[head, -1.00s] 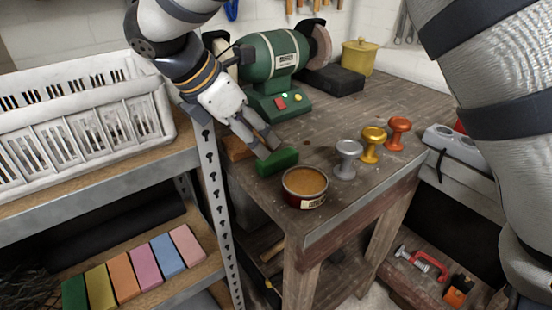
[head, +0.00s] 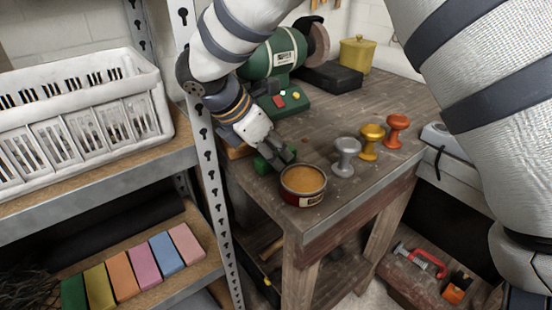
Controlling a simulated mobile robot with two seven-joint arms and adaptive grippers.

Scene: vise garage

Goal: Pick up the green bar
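The green bar (head: 263,166) lies on the wooden bench, just left of the round tin. The bar appears to rest on the bench top. My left gripper is not in view.
An orange-topped tin (head: 303,184) stands close right of the gripper. Silver (head: 345,156), gold (head: 371,142) and orange (head: 395,131) knobs stand further right. A green bench grinder (head: 276,58) is behind. A shelf at left holds a white basket (head: 85,110) and several coloured blocks (head: 142,265).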

